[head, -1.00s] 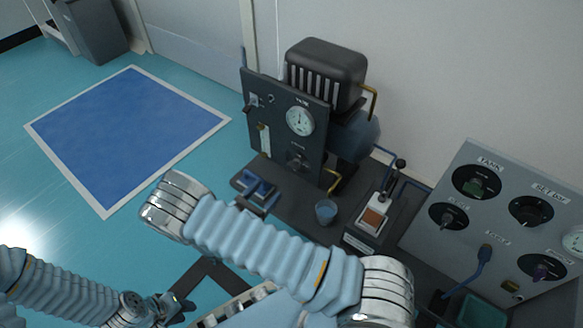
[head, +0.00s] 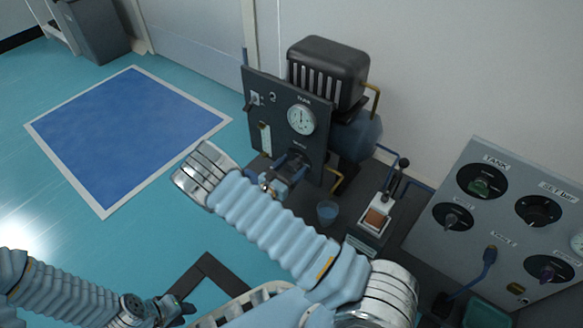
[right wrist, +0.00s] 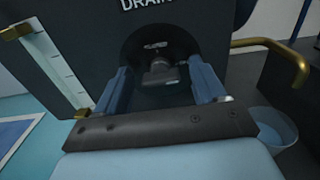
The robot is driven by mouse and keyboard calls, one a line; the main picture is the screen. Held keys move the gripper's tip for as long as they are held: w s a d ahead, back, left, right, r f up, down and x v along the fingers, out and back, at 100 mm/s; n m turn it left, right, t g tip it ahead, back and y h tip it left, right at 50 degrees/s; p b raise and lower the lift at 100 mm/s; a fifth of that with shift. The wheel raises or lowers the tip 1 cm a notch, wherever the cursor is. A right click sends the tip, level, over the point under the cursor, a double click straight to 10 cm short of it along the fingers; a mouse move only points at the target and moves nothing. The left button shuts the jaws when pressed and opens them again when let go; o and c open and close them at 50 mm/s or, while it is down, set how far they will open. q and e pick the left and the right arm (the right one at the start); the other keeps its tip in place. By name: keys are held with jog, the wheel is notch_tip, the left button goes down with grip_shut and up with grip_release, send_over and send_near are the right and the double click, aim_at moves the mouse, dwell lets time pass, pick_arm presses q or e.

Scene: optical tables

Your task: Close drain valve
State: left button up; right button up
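The drain valve is a dark knob (right wrist: 160,72) under the "DRAIN" label on the dark upright panel (head: 287,110). In the right wrist view it sits in a round dark recess, between my two blue fingers. My right gripper (right wrist: 163,88) is open, with one finger on each side of the knob; I cannot tell whether they touch it. In the head view my right gripper (head: 283,178) is at the lower part of the panel and partly covers the knob. My left gripper (head: 172,310) is low at the bottom left, away from the panel; its finger opening is unclear.
A gauge (head: 301,120) sits above the valve. A brass pipe (right wrist: 270,43) and a cup (right wrist: 275,130) are right of the gripper. A lever switch box (head: 376,217) and a grey control panel (head: 505,220) stand further right. The floor with the blue mat (head: 130,135) is clear.

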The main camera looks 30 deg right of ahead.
jog(key=c, duration=1)
jog(key=n+p, duration=0.2)
jog(key=n, duration=0.1)
jog(key=shift+r+n, duration=0.1)
jog(key=shift+n, duration=0.3)
jog(key=n+p, duration=0.1)
jog(key=n, duration=0.3)
jog(key=shift+w+a+n+p, duration=0.1)
jog(key=shift+w+n+p, duration=0.05)
jog(key=shift+n+p, duration=0.2)
jog(key=shift+f+n+p, duration=0.2)
jog(key=shift+n+p, duration=0.2)
jog(key=shift+n, duration=1.95)
jog(key=shift+f+n+p, duration=0.15)
jog(key=shift+n+p, duration=0.2)
jog(key=shift+n, duration=1.95)
